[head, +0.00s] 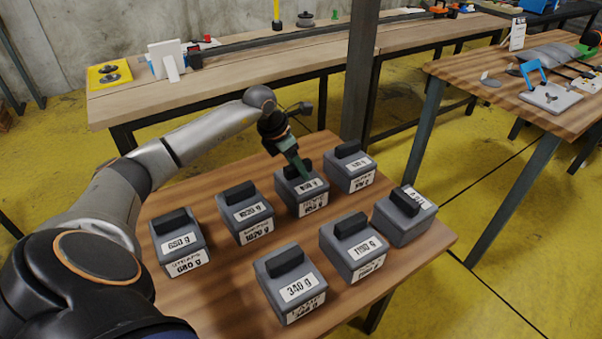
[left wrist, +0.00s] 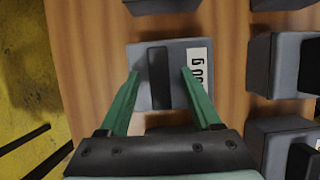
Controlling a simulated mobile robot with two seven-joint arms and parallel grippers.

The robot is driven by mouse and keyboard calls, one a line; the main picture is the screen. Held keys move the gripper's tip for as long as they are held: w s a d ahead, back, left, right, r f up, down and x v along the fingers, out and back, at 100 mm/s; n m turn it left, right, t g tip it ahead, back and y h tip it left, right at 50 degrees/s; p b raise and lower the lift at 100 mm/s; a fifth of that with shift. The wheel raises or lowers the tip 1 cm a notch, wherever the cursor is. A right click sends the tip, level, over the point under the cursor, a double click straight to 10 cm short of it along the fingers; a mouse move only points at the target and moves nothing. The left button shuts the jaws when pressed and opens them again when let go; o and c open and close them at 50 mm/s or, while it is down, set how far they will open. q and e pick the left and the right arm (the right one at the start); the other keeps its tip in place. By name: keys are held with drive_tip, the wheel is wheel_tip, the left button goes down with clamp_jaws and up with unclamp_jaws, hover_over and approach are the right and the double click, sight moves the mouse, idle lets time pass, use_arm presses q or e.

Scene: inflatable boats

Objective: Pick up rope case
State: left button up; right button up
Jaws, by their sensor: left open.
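Several grey rope cases with dark handles and white weight labels stand on the wooden table. My left gripper (head: 302,172) is over the rope case (head: 301,194) in the back row, second from the right. In the left wrist view my left gripper (left wrist: 161,74) is open, its two green fingers on either side of that case's dark handle (left wrist: 158,80), with gaps. The grey case (left wrist: 180,60) shows under it, its label partly hidden by a finger. Whether the fingers touch the case cannot be told. My right gripper is not in view.
Neighbouring cases stand close by: one labelled 1020 g (head: 246,214) to the left, another (head: 350,168) to the right. A workbench (head: 220,87) stands behind, another table (head: 480,73) at right.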

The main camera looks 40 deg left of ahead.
use_arm(q)
clamp_jaws()
idle(0.4)
drive_tip(key=shift+r, duration=0.1)
idle(0.8)
drive_tip(key=shift+w+r, duration=0.1)
